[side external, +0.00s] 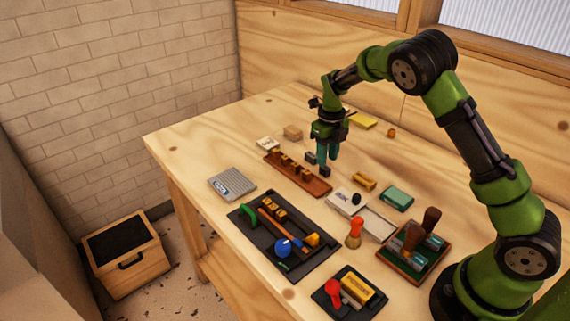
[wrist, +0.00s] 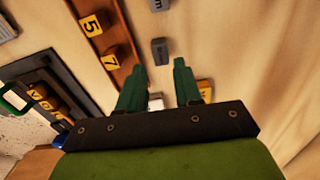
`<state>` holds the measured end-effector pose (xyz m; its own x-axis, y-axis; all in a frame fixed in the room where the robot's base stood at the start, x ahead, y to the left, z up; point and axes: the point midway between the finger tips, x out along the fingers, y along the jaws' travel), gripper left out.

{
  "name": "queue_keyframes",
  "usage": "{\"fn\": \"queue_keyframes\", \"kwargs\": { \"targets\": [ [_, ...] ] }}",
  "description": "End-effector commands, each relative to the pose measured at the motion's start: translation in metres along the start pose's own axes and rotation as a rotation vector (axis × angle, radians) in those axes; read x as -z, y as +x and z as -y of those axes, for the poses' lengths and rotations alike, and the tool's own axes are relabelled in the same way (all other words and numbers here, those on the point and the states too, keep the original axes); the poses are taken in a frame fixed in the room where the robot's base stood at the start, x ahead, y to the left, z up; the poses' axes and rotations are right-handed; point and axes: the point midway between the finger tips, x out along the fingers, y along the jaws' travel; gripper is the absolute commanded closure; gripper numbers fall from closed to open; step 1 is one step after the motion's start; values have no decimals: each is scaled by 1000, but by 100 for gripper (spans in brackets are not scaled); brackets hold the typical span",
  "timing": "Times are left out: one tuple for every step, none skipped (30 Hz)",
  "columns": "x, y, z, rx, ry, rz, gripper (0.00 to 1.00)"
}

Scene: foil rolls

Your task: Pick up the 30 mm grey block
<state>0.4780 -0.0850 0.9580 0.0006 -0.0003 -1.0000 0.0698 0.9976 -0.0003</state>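Two small dark grey blocks lie on the table near my gripper. In the side external view one block (side external: 311,157) is just left of the fingers and another block (side external: 324,171) is just in front of and below them. In the wrist view one grey block (wrist: 160,50) lies just beyond the fingertips, roughly in line with the gap, and another block (wrist: 159,4) is cut off at the top edge with an "m" on it. Neither block's size marking is fully legible. My gripper (side external: 327,158) points down, and in the wrist view it (wrist: 159,67) is open with nothing between the fingers.
A brown wooden rack (side external: 297,173) with numbered yellow blocks stands close to the left of my gripper. A white box (side external: 343,200), a brass-coloured piece (side external: 364,182) and a green box (side external: 396,198) lie to the right and front. A black tool tray (side external: 245,217) is at front left.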

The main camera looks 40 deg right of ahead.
Motion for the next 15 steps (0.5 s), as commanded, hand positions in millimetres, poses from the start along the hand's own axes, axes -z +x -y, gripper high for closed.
{"fn": "queue_keyframes", "kwargs": {
  "targets": [
    [1,10,2,0,2,-4,66],
    [1,15,2,-1,3,-4,66],
    [1,21,3,-1,3,-4,66],
    [1,25,2,-1,2,-4,66],
    [1,28,2,0,1,-3,66],
    [1,32,2,0,0,-3,66],
    [1,35,2,-1,1,-3,66],
    [1,37,2,-1,1,-2,66],
    [1,38,2,0,1,-1,66],
    [0,38,2,0,1,-1,66],
    [0,39,2,0,1,0,66],
    [0,38,2,0,1,0,66],
    [0,38,2,0,1,0,66],
    [0,38,2,0,0,0,66],
    [0,38,2,0,0,0,66]
  ]
}}
